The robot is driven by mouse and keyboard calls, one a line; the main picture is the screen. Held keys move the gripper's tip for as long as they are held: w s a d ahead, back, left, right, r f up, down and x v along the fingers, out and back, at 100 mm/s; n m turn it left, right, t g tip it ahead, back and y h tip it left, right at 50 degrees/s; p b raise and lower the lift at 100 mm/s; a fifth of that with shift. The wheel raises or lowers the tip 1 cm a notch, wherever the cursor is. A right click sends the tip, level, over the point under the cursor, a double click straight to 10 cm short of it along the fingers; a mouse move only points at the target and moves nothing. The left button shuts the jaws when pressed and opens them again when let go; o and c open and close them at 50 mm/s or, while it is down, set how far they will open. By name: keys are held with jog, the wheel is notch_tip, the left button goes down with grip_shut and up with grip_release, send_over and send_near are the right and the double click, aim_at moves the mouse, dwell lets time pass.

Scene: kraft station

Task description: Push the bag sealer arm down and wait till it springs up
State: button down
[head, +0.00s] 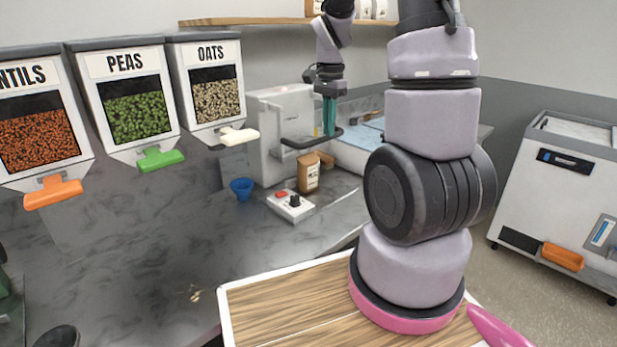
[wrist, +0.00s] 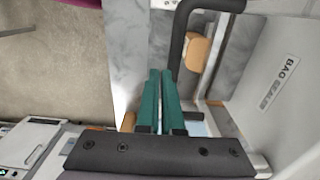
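The bag sealer (head: 268,135) is a white machine against the back wall. Its black looped arm (head: 300,142) sticks out to the right and is raised above the counter. My gripper (head: 329,132) points down with its teal fingers at the right end of this arm. In the wrist view the fingers (wrist: 160,75) are together with nothing visible between them. The black arm (wrist: 180,35) curves just beside the fingertips there; whether they touch cannot be told. The sealer's body (wrist: 285,85) with its "BAG SEALER" label is on the right of the wrist view.
A brown bag with a label (head: 308,175) stands on the counter below the sealer arm. A small control box (head: 290,206) and a blue cup (head: 241,188) are nearby. Dispensers (head: 125,100) hang at the left. A wooden board (head: 300,300) lies in front. A white machine (head: 560,210) stands right.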

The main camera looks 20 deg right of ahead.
notch_tip(320, 180, up, 12)
dwell(1.0)
jog(key=shift+r, duration=0.1)
jog(key=s+a+r+n+t+y, duration=0.1)
jog(key=s+a+r+n+t, duration=0.2)
jog(key=s, duration=0.5)
jog(key=s+a+r+n+t+y, duration=0.1)
jog(key=s+a+r+n+t, duration=0.2)
jog(key=s+a+n, duration=0.3)
jog(key=s+t, duration=0.1)
jog(key=s, duration=0.1)
jog(key=shift+s+r+n, duration=0.3)
jog(key=shift+s+r, duration=0.05)
jog(key=shift+r, duration=0.05)
